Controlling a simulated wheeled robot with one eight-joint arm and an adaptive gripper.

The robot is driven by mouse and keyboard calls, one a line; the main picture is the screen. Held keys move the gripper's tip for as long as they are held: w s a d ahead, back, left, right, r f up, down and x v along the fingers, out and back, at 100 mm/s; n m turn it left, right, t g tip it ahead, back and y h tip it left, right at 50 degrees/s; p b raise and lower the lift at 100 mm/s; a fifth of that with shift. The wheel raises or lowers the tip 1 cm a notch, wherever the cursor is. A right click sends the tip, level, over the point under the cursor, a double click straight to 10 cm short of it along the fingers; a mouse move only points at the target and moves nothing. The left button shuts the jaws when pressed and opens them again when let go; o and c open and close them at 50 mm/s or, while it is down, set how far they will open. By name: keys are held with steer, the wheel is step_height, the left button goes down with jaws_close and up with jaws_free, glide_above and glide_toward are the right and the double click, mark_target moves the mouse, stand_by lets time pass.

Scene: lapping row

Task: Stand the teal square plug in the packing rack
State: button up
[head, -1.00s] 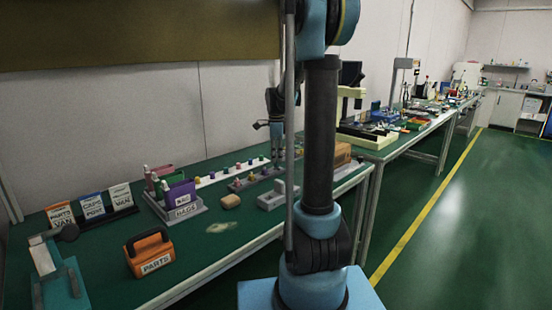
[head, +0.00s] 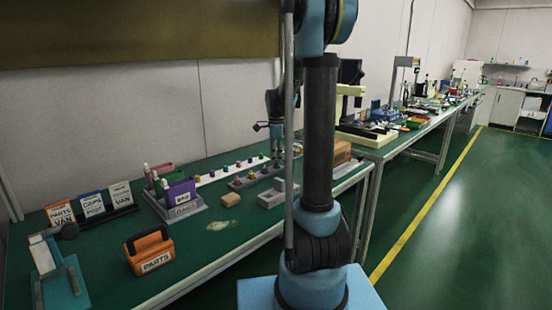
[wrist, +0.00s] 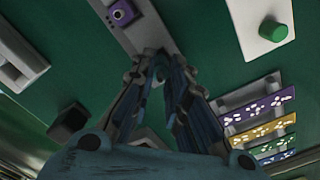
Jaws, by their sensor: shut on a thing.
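My gripper (wrist: 160,62) points down over the long grey rack (wrist: 140,28) in the wrist view. Its fingers are closed together on a small piece, the teal square plug, which is almost wholly hidden between the fingertips. In the head view my gripper (head: 277,153) is low over the back of the bench, at the grey rack (head: 240,184). A purple square plug (wrist: 122,12) stands in the rack, a little beyond the fingertips. I cannot tell whether the held plug touches the rack.
A white strip (wrist: 258,14) with a green round plug (wrist: 272,30) lies beside the rack. Coloured cards (wrist: 262,130) stand in a holder at the right of the wrist view. A grey block (head: 270,200), tan block (head: 230,199) and orange PARTS carrier (head: 150,252) are on the bench.

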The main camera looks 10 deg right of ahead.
steer(key=shift+f, duration=0.35)
steer(key=o, duration=0.9)
step_height(320, 180, up, 12)
steer(key=shift+f, duration=0.15)
stand_by(0.3)
